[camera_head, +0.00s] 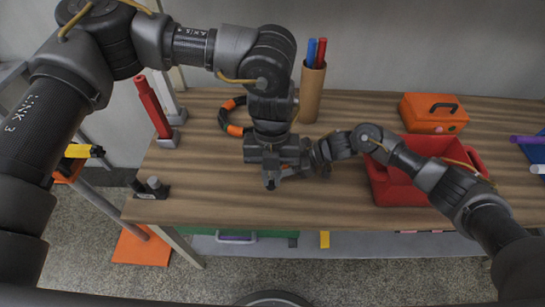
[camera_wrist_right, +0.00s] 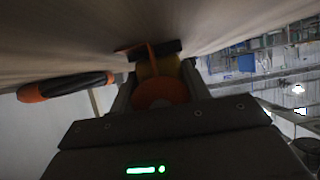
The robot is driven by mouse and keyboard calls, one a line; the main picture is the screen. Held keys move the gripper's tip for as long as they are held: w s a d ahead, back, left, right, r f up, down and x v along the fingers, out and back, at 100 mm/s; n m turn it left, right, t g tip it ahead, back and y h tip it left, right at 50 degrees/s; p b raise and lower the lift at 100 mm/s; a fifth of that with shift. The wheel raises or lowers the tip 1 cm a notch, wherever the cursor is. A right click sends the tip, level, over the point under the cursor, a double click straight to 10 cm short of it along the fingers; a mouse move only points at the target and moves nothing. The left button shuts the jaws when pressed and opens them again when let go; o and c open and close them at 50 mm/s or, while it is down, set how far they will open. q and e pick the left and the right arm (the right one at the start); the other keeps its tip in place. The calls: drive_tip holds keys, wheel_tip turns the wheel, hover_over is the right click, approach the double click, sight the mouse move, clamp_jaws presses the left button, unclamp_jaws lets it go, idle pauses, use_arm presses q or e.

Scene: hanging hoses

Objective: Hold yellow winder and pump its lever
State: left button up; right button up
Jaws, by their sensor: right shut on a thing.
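In the right wrist view a yellow body (camera_wrist_right: 160,67) with a round orange part (camera_wrist_right: 162,94) sits between the fingers of my right gripper, which is shut on it. This looks like the yellow winder. An orange strip and a dark bar (camera_wrist_right: 145,49), perhaps its lever, lie across its far end. In the head view my right gripper (camera_head: 318,158) is beside my left gripper (camera_head: 272,180), low over the middle of the table. The winder is hidden there by the grippers. Whether the left jaws are open or touch the winder cannot be told.
On the wooden table (camera_head: 210,208), a black-and-orange ring (camera_head: 233,128) and brown pen tube (camera_head: 312,92) stand behind the grippers. A red bin (camera_head: 400,190) and orange case (camera_head: 433,113) are right. A red post (camera_head: 153,105) is left.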

use_arm(q)
drive_tip(key=shift+r, duration=0.2)
drive_tip(key=shift+w+r, duration=0.35)
drive_tip(key=shift+r, duration=0.45)
drive_tip(key=shift+w+r, duration=0.35)
drive_tip(key=shift+r, duration=0.45)
drive_tip(key=shift+f, duration=0.1)
